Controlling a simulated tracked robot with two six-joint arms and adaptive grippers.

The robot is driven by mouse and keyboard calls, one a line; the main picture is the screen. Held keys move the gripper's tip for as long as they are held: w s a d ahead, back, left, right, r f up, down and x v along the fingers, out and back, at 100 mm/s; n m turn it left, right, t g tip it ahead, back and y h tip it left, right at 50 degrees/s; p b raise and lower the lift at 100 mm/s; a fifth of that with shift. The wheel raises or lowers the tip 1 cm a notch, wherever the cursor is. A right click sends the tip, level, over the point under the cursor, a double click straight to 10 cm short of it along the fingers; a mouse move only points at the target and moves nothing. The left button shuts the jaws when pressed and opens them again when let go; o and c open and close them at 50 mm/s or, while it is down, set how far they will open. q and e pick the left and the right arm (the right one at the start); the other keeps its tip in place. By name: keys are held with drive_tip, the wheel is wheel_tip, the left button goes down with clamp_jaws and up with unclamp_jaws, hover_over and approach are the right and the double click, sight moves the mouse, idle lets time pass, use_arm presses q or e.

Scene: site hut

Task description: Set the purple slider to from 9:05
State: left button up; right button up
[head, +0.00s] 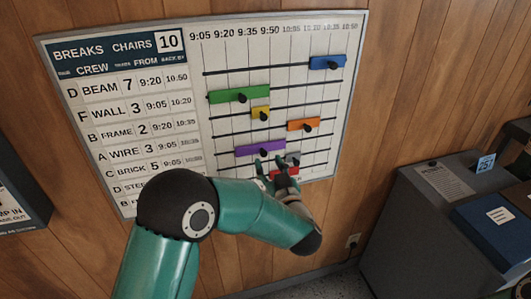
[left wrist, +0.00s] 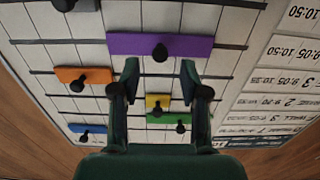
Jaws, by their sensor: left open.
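The purple slider (head: 247,151) is a flat bar with a black knob, on a rail low on the white break board (head: 348,60). Its left end stands a little right of the left edge of the time grid, where the 9:05 column is. My left gripper (head: 269,166) is open, just below the purple slider in the head view. In the left wrist view, which shows the board upside down, the purple slider (left wrist: 190,46) lies beyond the open fingertips (left wrist: 159,75), its knob between their lines. Nothing is in the fingers. My right gripper is out of view.
Green (head: 225,96), yellow (head: 256,113), orange (head: 296,125) and blue (head: 321,63) sliders sit on rails above. A grey (head: 293,158) and a red slider (head: 284,176) are close by my gripper. A grey cabinet (head: 430,205) stands at right.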

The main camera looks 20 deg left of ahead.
sight(265, 155)
use_arm(q)
drive_tip(key=shift+p+x, duration=0.3)
drive_tip(key=shift+x, duration=1.75)
drive_tip(key=shift+c, duration=0.4)
clamp_jaws()
